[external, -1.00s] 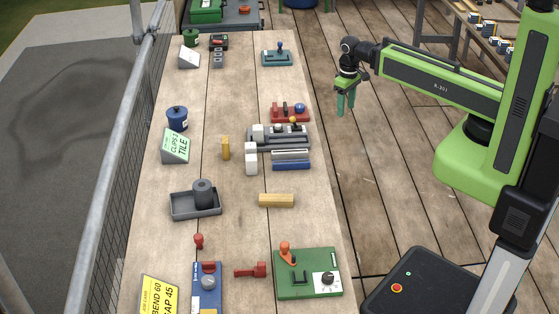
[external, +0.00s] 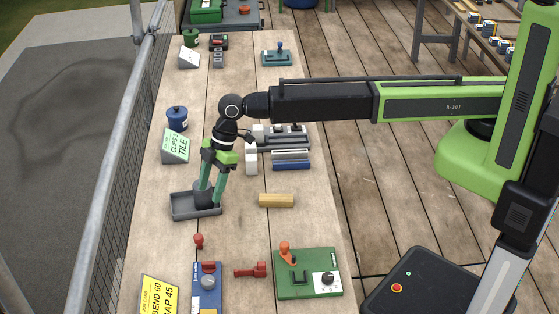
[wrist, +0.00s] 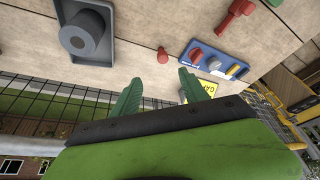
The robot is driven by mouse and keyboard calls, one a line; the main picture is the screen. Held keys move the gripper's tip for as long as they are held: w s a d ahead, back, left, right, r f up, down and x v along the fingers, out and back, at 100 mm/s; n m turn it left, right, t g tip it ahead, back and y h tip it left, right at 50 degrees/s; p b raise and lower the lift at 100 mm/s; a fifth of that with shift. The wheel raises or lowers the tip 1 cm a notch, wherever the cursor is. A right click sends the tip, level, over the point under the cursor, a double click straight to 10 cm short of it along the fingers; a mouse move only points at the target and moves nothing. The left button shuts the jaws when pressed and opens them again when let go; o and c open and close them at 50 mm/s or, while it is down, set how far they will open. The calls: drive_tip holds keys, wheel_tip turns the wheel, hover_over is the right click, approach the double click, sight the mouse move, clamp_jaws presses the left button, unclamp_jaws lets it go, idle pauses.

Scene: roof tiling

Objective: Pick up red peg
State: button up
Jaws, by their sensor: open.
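A small red peg (external: 198,240) stands on the bench, in front of the grey tray and behind the blue panel. In the wrist view the red peg (wrist: 162,55) appears beyond the fingertips, roughly between them. My gripper (external: 211,198) is open and empty, pointing down with green fingers, and overlaps the grey tray with its dark roll in the external view. Its fingers also show in the wrist view (wrist: 158,82). It is apart from the peg, which lies nearer the camera.
The grey tray (external: 180,211) holds a dark roll. A blue panel (external: 207,300), a red hammer-shaped piece (external: 250,270) and a green panel (external: 308,290) are at the front. A yellow block (external: 276,200) lies to the right. A mesh fence (external: 116,165) borders the left.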

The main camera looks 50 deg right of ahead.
sight(200, 235)
drive_tip(key=b+x, duration=1.1)
drive_tip(key=x, duration=0.1)
drive_tip(key=shift+s+d, duration=0.1)
drive_tip(key=shift+a+f+b, duration=0.2)
drive_tip(key=shift+f+b, duration=0.1)
drive_tip(key=shift+f, duration=0.05)
drive_tip(key=shift+r, duration=0.1)
drive_tip(key=b+x, duration=0.5)
drive_tip(key=shift+s+f, duration=0.15)
drive_tip(key=shift+f, duration=0.1)
drive_tip(key=shift+r, duration=0.2)
clamp_jaws()
